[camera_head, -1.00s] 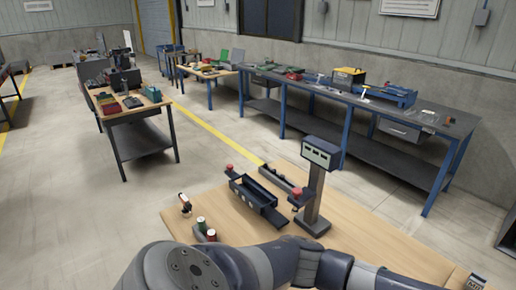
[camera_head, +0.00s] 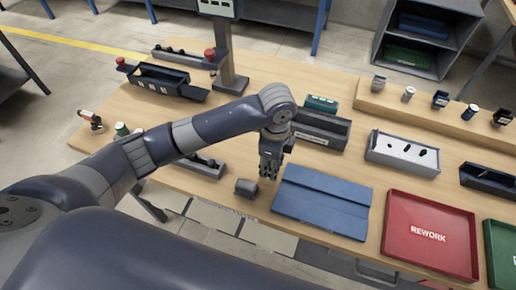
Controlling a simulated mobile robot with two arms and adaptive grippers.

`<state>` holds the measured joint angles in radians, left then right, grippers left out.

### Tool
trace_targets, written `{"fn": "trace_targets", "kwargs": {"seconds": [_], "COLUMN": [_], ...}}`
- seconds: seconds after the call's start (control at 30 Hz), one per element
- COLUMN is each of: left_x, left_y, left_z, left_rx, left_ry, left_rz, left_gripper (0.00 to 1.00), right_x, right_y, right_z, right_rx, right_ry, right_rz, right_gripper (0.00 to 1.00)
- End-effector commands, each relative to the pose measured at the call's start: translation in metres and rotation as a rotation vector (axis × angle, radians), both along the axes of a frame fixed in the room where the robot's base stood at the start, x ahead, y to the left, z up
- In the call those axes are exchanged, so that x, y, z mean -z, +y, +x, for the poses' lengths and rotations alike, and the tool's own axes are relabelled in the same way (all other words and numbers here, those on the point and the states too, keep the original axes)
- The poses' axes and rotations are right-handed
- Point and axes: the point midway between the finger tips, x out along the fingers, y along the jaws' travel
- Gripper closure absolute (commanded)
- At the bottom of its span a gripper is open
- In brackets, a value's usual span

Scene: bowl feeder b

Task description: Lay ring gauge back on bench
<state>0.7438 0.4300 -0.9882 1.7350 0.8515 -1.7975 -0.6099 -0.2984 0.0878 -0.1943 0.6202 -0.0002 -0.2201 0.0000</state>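My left gripper (camera_head: 269,172) points down over the wooden bench (camera_head: 290,85), just left of a blue mat (camera_head: 322,201). Its fingers are dark and small, and I cannot tell whether they are open or hold anything. A small dark grey rounded piece (camera_head: 246,188) is on the bench just left of the fingers, apart from them in the picture. I cannot tell whether it is the ring gauge, and no other thing shows clearly as one. My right gripper is not in view.
A red REWORK tray (camera_head: 430,272) and a green tray (camera_head: 500,268) are at right. A dark grey bin (camera_head: 322,140) and a light grey box (camera_head: 402,153) stand behind the mat. Small parts line a wooden ledge (camera_head: 425,112). A display post (camera_head: 229,60) stands at the back.

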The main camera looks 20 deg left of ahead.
Motion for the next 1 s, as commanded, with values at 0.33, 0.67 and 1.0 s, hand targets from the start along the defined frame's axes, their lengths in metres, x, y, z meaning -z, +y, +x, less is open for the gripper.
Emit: {"fn": "trace_targets", "kwargs": {"seconds": [0.33,0.67,1.0], "left_x": [0.005,0.034,0.042], "left_y": [0.042,0.050,0.050], "left_z": [0.046,0.053,0.054], "left_rx": [0.000,0.000,0.002], "left_ry": [0.001,0.003,-0.001], "left_rz": [-0.001,0.000,0.000], "left_gripper": [0.90,0.90,0.90], "right_x": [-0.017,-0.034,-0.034], "right_y": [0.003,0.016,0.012], "right_z": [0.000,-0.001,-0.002], "right_rx": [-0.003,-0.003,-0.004], "right_ry": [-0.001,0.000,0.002], "right_rz": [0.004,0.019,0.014], "right_gripper": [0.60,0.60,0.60]}}
